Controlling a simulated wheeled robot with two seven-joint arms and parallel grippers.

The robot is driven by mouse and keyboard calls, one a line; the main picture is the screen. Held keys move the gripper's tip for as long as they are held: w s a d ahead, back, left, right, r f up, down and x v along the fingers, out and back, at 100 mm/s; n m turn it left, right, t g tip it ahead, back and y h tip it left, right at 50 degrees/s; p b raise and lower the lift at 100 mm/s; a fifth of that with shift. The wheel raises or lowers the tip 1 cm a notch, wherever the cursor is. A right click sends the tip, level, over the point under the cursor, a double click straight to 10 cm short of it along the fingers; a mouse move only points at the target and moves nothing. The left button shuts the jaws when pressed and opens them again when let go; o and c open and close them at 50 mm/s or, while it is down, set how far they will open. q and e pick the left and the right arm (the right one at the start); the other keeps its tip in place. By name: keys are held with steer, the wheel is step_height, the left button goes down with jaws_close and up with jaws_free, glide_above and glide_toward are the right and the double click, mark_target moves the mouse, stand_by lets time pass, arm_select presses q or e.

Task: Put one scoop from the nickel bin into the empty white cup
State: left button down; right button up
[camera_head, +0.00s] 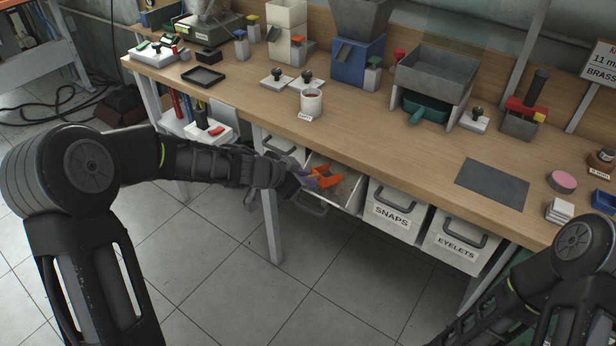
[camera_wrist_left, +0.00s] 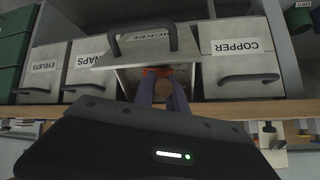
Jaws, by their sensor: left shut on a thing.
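The nickel bin (camera_head: 351,204) is pulled out from under the bench. It also shows upside down in the left wrist view (camera_wrist_left: 104,60), its label partly hidden by its handle. My left gripper (camera_head: 304,178) is at the open bin, shut on an orange scoop (camera_head: 327,180). In the left wrist view the fingers of my left gripper (camera_wrist_left: 162,95) point into the bin, with orange of the scoop (camera_wrist_left: 158,71) beyond them. Whether the scoop holds any parts cannot be told. A white cup (camera_head: 311,107) with a small label stands on the bench near its front edge; its inside looks reddish brown.
The snaps bin (camera_head: 393,228) and eyelets bin (camera_head: 449,249) are shut at the right. The copper bin (camera_wrist_left: 236,62) is beside the nickel bin. The bench edge overhangs the bins. A grey mat (camera_head: 492,184) lies on the bench; the wood between cup and mat is clear.

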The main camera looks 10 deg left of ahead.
arm_select(q)
steer(key=p+v, duration=0.3)
steer(key=v, duration=0.4)
steer(key=shift+a+f, duration=0.35)
steer(key=shift+s, duration=0.1)
steer(key=s+a+r+t+h+b, duration=0.1)
steer(key=s+r+t+b, duration=0.2)
steer(key=r+b, duration=0.2)
steer(key=shift+s+a+b, duration=0.25)
steer(key=shift+s+b, duration=0.1)
steer(key=shift+b, duration=0.9)
steer(key=shift+w, duration=0.1)
stand_by(0.7)
